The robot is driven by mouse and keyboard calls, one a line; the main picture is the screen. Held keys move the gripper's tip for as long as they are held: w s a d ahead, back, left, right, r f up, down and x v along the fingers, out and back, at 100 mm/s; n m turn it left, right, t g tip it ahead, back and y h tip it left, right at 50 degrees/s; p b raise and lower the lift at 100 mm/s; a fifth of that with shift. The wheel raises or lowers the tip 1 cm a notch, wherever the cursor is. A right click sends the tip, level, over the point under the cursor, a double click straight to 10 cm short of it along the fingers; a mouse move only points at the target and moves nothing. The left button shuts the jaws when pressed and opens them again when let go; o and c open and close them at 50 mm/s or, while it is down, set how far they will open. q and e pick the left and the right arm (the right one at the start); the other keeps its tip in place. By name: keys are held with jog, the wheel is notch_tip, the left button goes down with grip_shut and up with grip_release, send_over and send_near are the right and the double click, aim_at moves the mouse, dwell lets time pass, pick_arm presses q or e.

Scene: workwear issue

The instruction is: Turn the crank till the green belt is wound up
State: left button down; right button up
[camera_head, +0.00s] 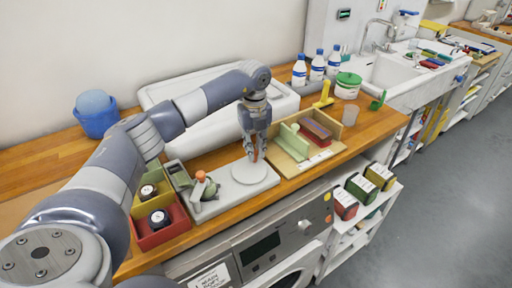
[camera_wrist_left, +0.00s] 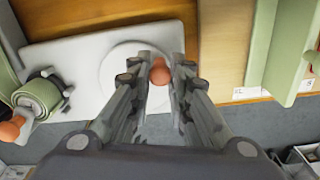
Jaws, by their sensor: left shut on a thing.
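A white board (camera_head: 225,198) lies on the wooden counter with a flat white round disc (camera_head: 250,173) on it. My left gripper (camera_head: 254,155) points down over the disc, shut on an orange knob. In the left wrist view the orange knob (camera_wrist_left: 160,72) sits between the fingertips by the disc's edge; how it joins the disc is hidden. A green belt roll (camera_wrist_left: 40,92) stands at the board's other end, with a second orange knob (camera_wrist_left: 11,128) beside it; this knob (camera_head: 201,176) also shows in the head view. My right gripper is not in view.
A wooden tray (camera_head: 284,166) with green and red blocks is close on the right. A white basin (camera_head: 200,125) stands behind; the counter's front edge is near.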

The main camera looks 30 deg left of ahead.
pick_arm(q)
jog(key=shift+r, duration=0.1)
dwell(0.3)
jog(key=c, duration=1.4)
grip_release()
jog(key=shift+c, duration=0.2)
notch_tip(320, 180, up, 12)
